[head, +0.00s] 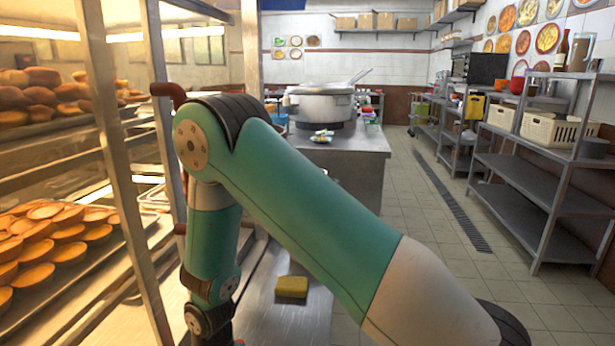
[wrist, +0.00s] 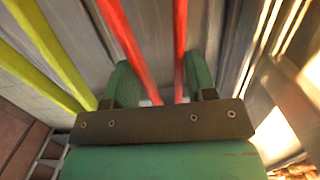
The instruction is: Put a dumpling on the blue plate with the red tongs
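In the wrist view my gripper (wrist: 164,70) has its two green fingers apart, with the two red arms of the red tongs (wrist: 180,40) running between them. The red arms pass close to the inner sides of both fingers; I cannot tell whether the fingers press on them. Yellow tongs (wrist: 45,45) lie to the left, outside the fingers. The tong tips are out of view. In the head view my gripper is not visible. Small dishes with colourful items (head: 321,137) stand on the far counter; no dumpling or blue plate can be made out surely there.
A yellow sponge (head: 291,287) lies on the near steel counter. A large pot (head: 322,104) stands on the far counter (head: 345,150). A rack with trays of buns (head: 40,98) and tarts (head: 45,240) is at left. Steel shelves (head: 535,175) stand at right, with clear floor between.

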